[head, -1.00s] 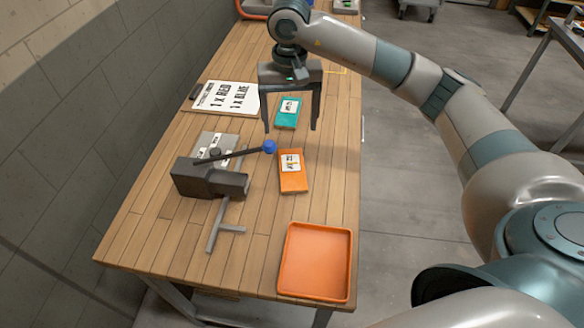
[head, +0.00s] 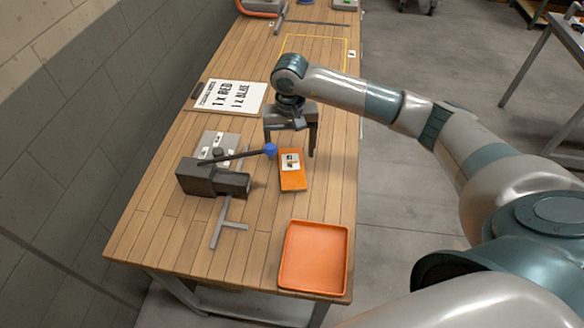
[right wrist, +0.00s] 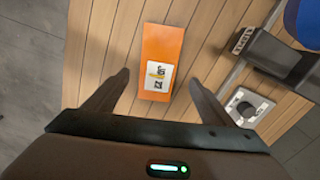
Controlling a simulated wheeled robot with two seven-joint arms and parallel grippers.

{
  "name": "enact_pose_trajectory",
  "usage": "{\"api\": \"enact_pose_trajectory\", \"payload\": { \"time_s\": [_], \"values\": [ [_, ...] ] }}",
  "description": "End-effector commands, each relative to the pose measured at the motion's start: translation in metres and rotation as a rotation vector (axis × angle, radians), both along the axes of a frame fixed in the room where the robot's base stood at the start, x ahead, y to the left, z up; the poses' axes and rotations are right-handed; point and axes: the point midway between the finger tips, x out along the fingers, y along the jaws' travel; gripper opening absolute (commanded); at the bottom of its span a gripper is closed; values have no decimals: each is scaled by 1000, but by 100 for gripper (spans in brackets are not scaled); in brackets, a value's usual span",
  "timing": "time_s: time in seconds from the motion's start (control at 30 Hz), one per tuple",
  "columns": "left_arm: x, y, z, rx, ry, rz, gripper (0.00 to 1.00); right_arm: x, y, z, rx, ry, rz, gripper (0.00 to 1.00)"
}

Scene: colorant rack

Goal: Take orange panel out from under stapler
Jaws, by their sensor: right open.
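The orange panel (head: 292,180) lies flat on the wooden table, with a white label on its far half. In the head view it lies in the open to the right of a dark grey lever device (head: 210,178), which may be the stapler. The device's blue knob (head: 271,150) reaches close to the panel's left edge. My right gripper (head: 290,148) is open and empty, fingers down, just above the panel's far end. In the right wrist view the panel (right wrist: 162,45) lies ahead of and between the open fingers (right wrist: 158,77). My left gripper is out of view.
An empty orange tray (head: 313,257) sits at the near right table corner. A printed sign (head: 240,96) lies at the back left. A grey T-shaped piece (head: 228,226) lies in front of the lever device. Bare wood lies around the yellow outline (head: 313,37).

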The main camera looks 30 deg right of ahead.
Motion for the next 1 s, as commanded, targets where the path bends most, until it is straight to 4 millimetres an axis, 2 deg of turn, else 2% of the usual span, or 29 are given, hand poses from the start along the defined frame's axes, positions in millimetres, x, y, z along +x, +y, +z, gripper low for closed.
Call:
{"api": "enact_pose_trajectory", "payload": {
  "time_s": [0.27, 0.6, 0.73, 1.0],
  "values": [
    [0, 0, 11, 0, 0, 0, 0, -3, 0, -7, 0, 4, 0, 77],
    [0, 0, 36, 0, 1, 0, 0, -7, -1, -41, 1, 3, -1, 77],
    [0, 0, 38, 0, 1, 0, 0, -6, -1, -50, -1, 1, -1, 77],
    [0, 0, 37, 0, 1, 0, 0, -6, -1, -52, 0, 0, 0, 77]
  ]
}}
